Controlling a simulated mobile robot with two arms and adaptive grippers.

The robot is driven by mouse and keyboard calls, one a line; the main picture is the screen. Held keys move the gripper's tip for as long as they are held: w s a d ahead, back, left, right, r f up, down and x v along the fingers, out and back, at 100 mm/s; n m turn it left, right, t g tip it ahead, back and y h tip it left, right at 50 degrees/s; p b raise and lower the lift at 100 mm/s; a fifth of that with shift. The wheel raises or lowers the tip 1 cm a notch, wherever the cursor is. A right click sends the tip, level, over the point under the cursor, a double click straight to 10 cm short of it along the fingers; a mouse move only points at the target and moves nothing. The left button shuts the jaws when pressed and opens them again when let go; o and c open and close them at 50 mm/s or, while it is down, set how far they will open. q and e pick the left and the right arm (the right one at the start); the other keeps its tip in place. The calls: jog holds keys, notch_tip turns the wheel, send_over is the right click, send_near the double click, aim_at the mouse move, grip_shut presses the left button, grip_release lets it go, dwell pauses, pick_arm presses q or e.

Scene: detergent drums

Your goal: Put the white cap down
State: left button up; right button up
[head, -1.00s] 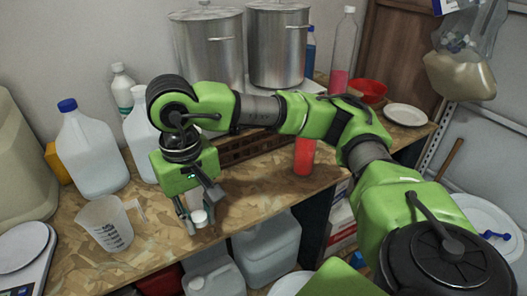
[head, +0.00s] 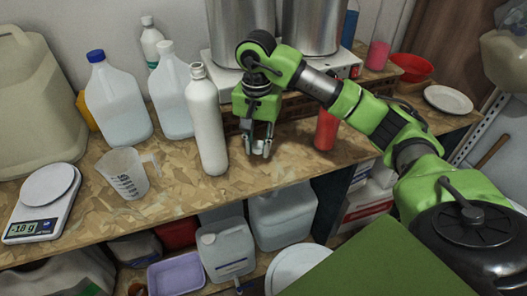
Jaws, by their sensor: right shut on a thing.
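My right gripper (head: 259,148) points down over the wooden worktop, to the right of the white bottle and left of the red cylinder. It is shut on the white cap (head: 260,147), a small pale piece between its fingertips, mostly hidden by the fingers. The cap is low, at or just above the worktop; I cannot tell whether it touches. The white bottle (head: 207,125) stands upright and its narrow neck has no cap on it. My left gripper is not in view.
A red cylinder (head: 326,130) stands just right of the gripper. Jugs (head: 118,110), a measuring cup (head: 126,176) and a scale (head: 42,205) are to the left. Steel pots (head: 231,35) stand behind. Bare worktop (head: 190,190) shows in front, down to its front edge.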

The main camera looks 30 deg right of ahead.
aim_at(263, 163)
jog(key=shift+w+d+f+p, duration=0.15)
jog(key=shift+w+d+f, duration=0.1)
jog(key=shift+d+f, duration=0.25)
jog(key=shift+w+d+f+p, duration=0.15)
jog(key=shift+w+d+f, duration=0.1)
jog(key=shift+f, duration=0.3)
jog(key=shift+w+d+f, duration=0.2)
jog(key=shift+d+f, duration=0.15)
jog(key=shift+f, duration=0.15)
jog(key=f+p, duration=0.2)
jog(key=f, duration=0.1)
jog(key=shift+w+d, duration=0.1)
jog(key=shift+d, duration=0.1)
jog(key=shift+f, duration=0.25)
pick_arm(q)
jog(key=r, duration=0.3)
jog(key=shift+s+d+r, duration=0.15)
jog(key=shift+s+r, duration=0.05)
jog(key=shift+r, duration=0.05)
pick_arm(e)
jog(key=shift+f, duration=0.1)
